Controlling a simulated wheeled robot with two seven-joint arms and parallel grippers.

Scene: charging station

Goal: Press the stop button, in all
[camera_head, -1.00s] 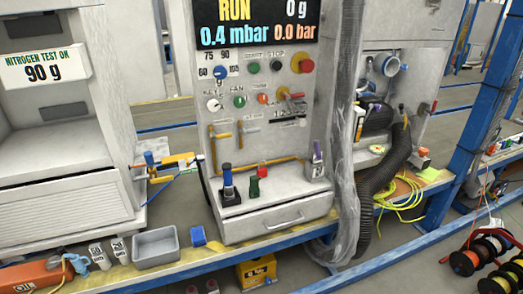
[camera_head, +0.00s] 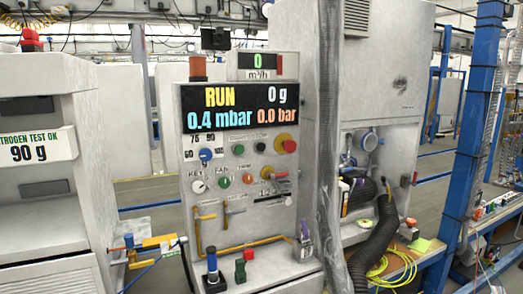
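The control panel (camera_head: 240,190) stands in the middle of the view, with a display (camera_head: 240,107) reading RUN, 0 g, 0.4 mbar and 0.0 bar. Below the display is a row of controls. The small black stop button (camera_head: 260,147) sits between the green start button (camera_head: 238,149) and a red mushroom button (camera_head: 289,146) on a yellow base. The labels above the buttons are too small to read clearly in this view. Neither of my grippers is in view.
A blue selector knob (camera_head: 205,155), key switch (camera_head: 198,186) and yellow-handled valves (camera_head: 205,216) are on the same panel. A cabinet (camera_head: 45,200) stands at left, a blue post (camera_head: 475,130) at right.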

